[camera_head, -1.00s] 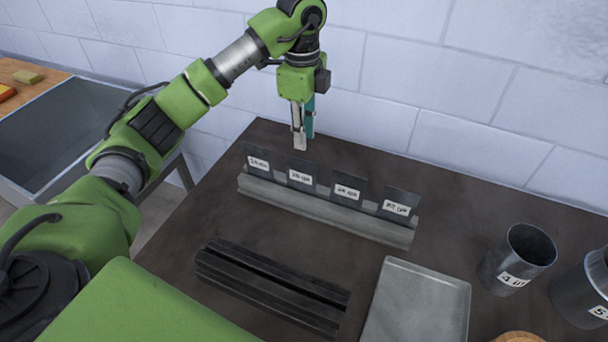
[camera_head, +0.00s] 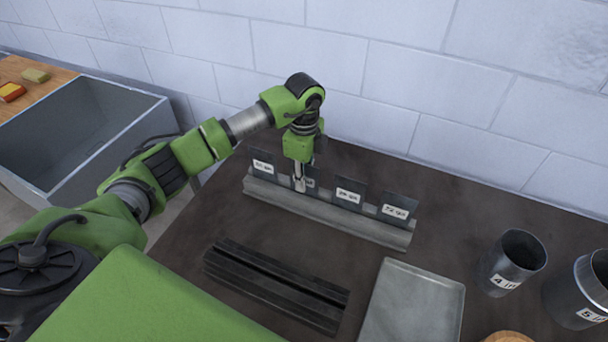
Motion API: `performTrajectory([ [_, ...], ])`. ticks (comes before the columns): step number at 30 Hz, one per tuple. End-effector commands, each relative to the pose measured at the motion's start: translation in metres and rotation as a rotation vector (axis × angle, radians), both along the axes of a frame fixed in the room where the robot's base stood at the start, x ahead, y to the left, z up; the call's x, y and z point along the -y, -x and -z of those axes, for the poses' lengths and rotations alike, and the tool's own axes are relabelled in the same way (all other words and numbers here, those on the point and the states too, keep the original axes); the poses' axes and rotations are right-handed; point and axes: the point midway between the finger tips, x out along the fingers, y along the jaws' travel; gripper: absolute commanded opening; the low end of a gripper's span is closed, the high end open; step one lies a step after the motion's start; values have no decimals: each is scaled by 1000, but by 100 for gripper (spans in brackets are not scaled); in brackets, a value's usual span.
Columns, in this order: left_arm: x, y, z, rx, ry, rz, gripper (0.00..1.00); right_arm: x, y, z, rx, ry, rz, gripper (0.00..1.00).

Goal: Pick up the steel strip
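Several dark steel strips with white labels stand upright in a row in a long grey slotted rack (camera_head: 335,219); the label writing is too small to read surely. The leftmost strip (camera_head: 262,158) is clear, as are the third strip (camera_head: 350,187) and the rightmost strip (camera_head: 399,203). My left gripper (camera_head: 299,186) points down at the second strip from the left (camera_head: 312,175), its fingers overlapping that strip and partly hiding its label. I cannot tell whether the fingers are closed on it. The strip still stands in the rack. My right gripper is out of view.
A black grooved bar block (camera_head: 275,286) lies in front of the rack, with a grey tray (camera_head: 414,303) to its right. Labelled metal cylinders (camera_head: 513,262) stand at the right. A grey bin (camera_head: 85,140) is left of the table, and a block wall is behind.

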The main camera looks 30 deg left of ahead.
Motion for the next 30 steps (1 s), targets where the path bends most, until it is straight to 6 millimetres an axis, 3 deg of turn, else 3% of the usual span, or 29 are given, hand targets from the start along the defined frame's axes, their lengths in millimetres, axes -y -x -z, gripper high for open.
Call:
performTrajectory([
  [30, 0, 0, 11, 0, 0, 0, 22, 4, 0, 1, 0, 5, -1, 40],
])
